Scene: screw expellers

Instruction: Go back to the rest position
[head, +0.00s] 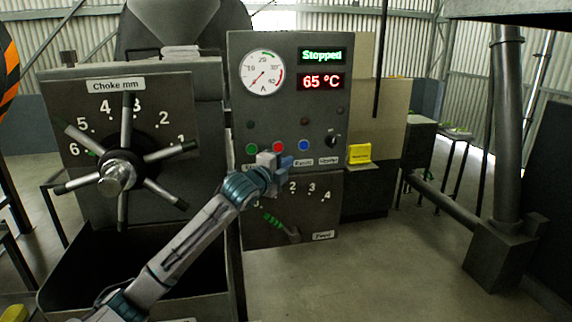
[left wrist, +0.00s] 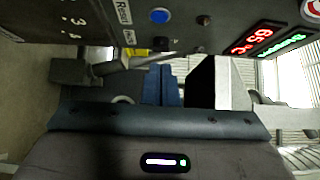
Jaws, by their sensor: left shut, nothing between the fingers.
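My left arm reaches in from the lower left of the head view. Its gripper (head: 287,161) is at the lower edge of the control panel (head: 290,100), beside the row of buttons. In the left wrist view the blue fingers (left wrist: 161,85) are together with nothing between them. The blue button (head: 303,146) shows just right of the gripper in the head view; it also shows in the left wrist view (left wrist: 160,16). I cannot tell whether the fingers touch the panel. My right gripper does not show.
The panel screen (head: 321,56) reads "Stopped" and the one below (head: 321,82) reads 65 °C. A spoked choke wheel (head: 122,173) stands at the left. A feed lever (head: 282,226) is below the gripper. Open floor (head: 400,270) lies at the right, before a vertical pipe (head: 506,130).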

